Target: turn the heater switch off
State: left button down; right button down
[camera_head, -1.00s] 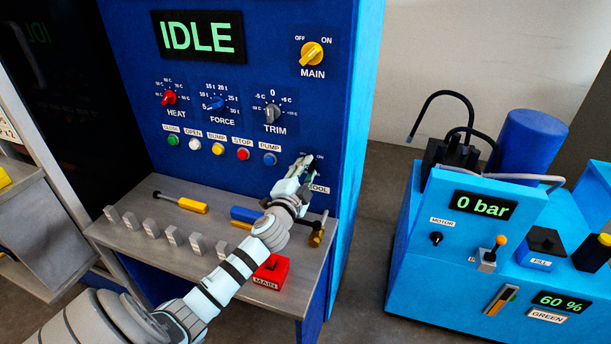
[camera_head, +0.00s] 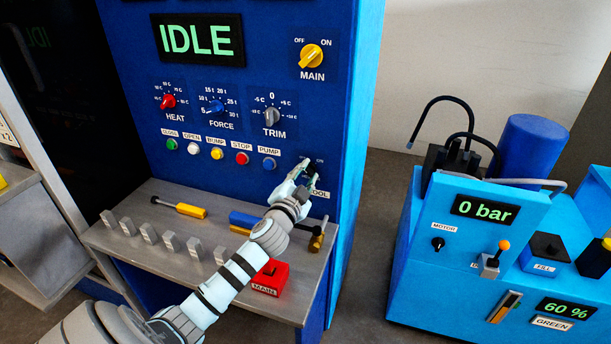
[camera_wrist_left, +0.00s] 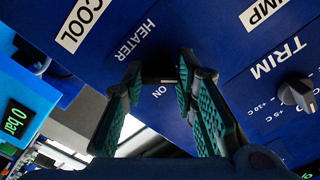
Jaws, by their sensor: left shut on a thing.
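The heater switch (camera_wrist_left: 158,74) is a small dark lever on the blue panel, beside the HEATER lettering and an ON mark in the left wrist view. My left gripper (camera_wrist_left: 160,84) is at the panel with its two green-padded fingers on either side of the switch, shut on it. In the head view my left gripper (camera_head: 303,172) is at the lower right of the panel, below the MAIN knob, and covers most of the switch. Which position the switch is in is hard to tell. My right gripper is not in view.
The COOL label (camera_wrist_left: 82,25) is close to the switch. The TRIM knob (camera_head: 271,116) and blue PUMP button (camera_head: 269,164) are to its left. Below, the grey shelf (camera_head: 150,200) holds tools and a red MAIN block (camera_head: 270,278). A light-blue pump unit (camera_head: 410,270) stands right.

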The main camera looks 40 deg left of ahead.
pick_arm(q)
jog(key=c, duration=1.3)
grip_release()
jog(key=shift+s, duration=0.1)
jog(key=v, duration=1.2)
